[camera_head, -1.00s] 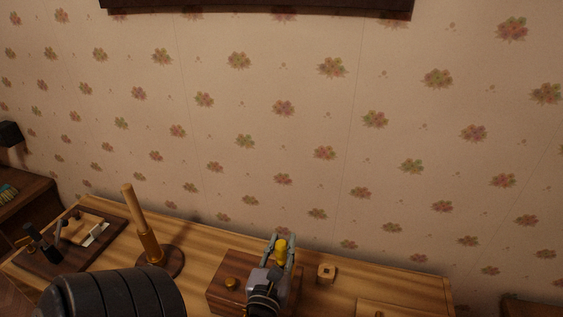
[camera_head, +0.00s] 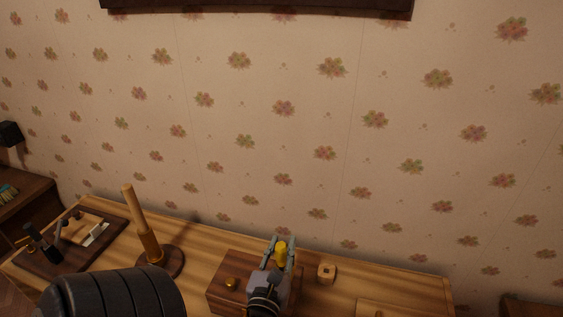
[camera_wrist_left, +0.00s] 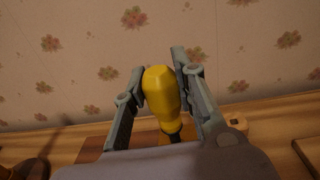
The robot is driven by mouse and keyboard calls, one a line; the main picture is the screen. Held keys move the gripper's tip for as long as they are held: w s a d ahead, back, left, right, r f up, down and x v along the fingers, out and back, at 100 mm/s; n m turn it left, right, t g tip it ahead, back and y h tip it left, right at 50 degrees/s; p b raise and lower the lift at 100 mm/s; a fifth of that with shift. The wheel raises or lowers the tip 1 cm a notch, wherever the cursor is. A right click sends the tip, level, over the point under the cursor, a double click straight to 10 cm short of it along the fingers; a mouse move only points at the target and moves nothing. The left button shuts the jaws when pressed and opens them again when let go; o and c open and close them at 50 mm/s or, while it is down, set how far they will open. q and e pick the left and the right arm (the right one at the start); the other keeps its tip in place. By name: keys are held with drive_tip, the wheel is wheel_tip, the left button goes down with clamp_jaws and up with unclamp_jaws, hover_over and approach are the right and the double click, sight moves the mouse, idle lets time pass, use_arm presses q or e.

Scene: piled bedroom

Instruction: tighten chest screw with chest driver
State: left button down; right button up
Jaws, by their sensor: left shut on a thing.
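My left gripper (camera_head: 281,252) is over the wooden chest (camera_head: 224,297) on the table. It is shut on the yellow handle of the chest driver (camera_head: 281,247). In the left wrist view the yellow driver handle (camera_wrist_left: 161,92) stands roughly upright between the two grey fingers (camera_wrist_left: 160,88), with a dark shaft below it. A brass knob-like piece (camera_head: 231,284) sits on the chest lid, left of the gripper. The driver's tip and the chest screw are hidden behind the gripper and wrist. My right gripper is not in view.
A wooden post on a round base (camera_head: 141,222) stands left of the chest. A dark tray (camera_head: 48,257) with small parts lies at the far left. A small wooden block with a hole (camera_head: 326,273) lies just right of the chest. The flowered wall is close behind.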

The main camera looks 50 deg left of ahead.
use_arm(q)
drive_tip(key=shift+f, duration=0.2)
drive_tip(key=c, duration=1.8)
unclamp_jaws()
drive_tip(key=o, duration=0.6)
drive_tip(key=shift+o, duration=0.2)
drive_tip(key=o, duration=0.3)
drive_tip(key=shift+o, duration=0.2)
drive_tip(key=o, duration=0.4)
drive_tip(key=o, duration=0.4)
